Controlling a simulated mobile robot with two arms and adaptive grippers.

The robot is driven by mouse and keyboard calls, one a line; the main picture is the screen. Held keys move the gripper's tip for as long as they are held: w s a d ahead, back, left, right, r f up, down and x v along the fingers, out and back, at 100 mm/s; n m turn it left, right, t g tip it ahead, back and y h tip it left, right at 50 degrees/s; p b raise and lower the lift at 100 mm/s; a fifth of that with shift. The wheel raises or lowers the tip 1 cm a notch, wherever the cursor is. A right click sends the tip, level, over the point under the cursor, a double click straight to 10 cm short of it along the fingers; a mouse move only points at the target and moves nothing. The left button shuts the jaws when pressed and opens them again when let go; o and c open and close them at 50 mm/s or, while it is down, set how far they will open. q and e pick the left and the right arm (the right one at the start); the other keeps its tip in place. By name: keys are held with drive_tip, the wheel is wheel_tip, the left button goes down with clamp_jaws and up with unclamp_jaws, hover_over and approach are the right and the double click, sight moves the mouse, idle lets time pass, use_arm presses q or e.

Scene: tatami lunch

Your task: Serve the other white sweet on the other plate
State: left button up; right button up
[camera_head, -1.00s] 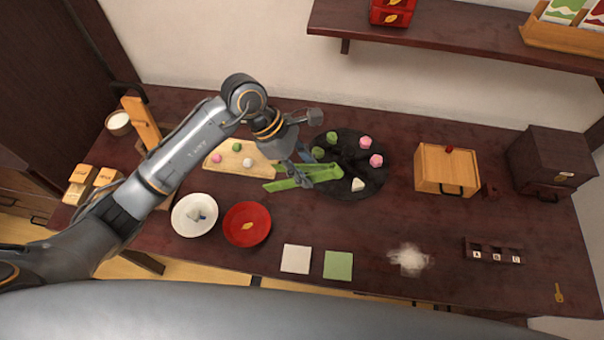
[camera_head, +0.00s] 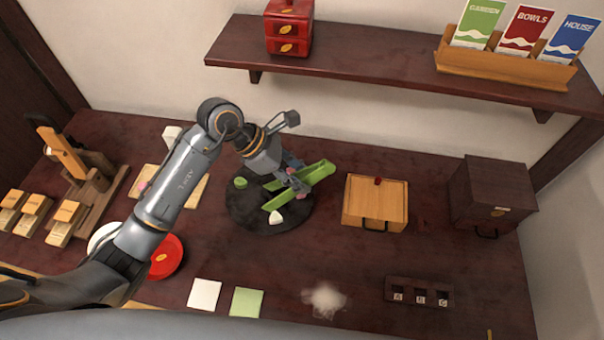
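A white sweet (camera_head: 276,217) sits near the front of the round black tray (camera_head: 248,222). My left gripper (camera_head: 296,182) is above the tray's right side and appears shut on a pair of green tongs (camera_head: 318,172). One tong arm ends just above and beside the white sweet; I cannot tell if they touch. The red plate (camera_head: 172,262) with a small yellow mark lies at the left front, partly behind my arm. The white plate (camera_head: 98,236) is mostly hidden by my arm, so its contents do not show. My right gripper is not in view.
A green sweet (camera_head: 240,183) sits on the tray. A wooden board (camera_head: 196,192) is partly behind my arm. A wooden box (camera_head: 376,203) and a dark box (camera_head: 493,195) stand right. White (camera_head: 204,294) and green (camera_head: 246,302) squares lie in front. A shelf (camera_head: 400,68) overhangs the back.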

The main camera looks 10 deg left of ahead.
use_arm(q)
wheel_tip(320, 180, down, 10)
drive_tip(key=b, duration=0.7)
drive_tip(key=shift+d, duration=0.15)
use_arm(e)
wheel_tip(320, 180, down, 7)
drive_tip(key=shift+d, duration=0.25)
use_arm(q)
clamp_jaws()
wheel_tip(320, 180, up, 12)
drive_tip(key=p, duration=0.7)
drive_tip(key=shift+p, duration=0.35)
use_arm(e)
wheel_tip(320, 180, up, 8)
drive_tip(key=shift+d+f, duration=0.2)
